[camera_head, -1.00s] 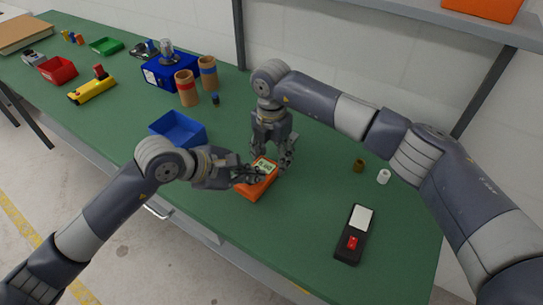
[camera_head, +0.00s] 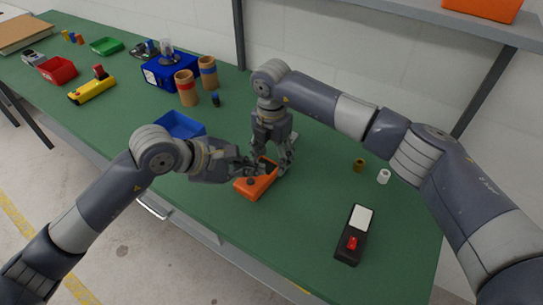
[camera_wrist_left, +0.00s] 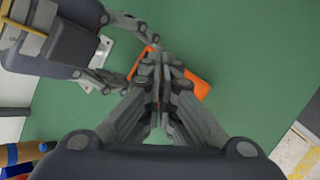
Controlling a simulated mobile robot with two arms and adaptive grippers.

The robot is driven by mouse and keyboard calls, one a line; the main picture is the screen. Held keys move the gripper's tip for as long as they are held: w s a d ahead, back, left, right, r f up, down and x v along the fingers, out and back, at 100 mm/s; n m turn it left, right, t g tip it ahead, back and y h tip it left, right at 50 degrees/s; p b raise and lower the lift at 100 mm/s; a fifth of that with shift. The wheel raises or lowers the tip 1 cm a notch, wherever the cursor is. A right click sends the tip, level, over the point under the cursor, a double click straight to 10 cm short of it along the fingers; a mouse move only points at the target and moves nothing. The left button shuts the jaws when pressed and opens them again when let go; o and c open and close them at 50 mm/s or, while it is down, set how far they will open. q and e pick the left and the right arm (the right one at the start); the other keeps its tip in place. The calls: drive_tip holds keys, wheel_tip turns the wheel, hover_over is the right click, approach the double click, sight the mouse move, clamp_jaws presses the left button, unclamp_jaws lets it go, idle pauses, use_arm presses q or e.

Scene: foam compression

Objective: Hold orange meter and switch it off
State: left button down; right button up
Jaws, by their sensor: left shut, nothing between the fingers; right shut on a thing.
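The orange meter (camera_head: 258,187) lies on the green bench top in front of me. A dark knob shows on its near part, and its display at the far end looks dark. My right gripper (camera_head: 271,168) is shut on the meter's far end, one finger on each side. My left gripper (camera_head: 257,167) is shut and empty, its fingertips over the meter's face near the display. In the left wrist view, the meter (camera_wrist_left: 194,82) is partly hidden behind my left fingers (camera_wrist_left: 161,62). I cannot tell whether those fingertips touch it.
A black device with a red switch (camera_head: 352,242) lies to the right. A blue bin (camera_head: 180,126) stands behind my left arm. Brown cylinders (camera_head: 187,88) and a blue box (camera_head: 168,72) stand farther back. A small white cylinder (camera_head: 383,177) stands at right. The bench front is mostly clear.

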sight(252, 185)
use_arm(q)
wheel_tip(252, 185, up, 5)
drive_tip(key=shift+f, duration=0.15)
idle(0.4)
use_arm(e)
drive_tip(key=o, duration=1.3)
drive_tip(key=shift+c, duration=0.2)
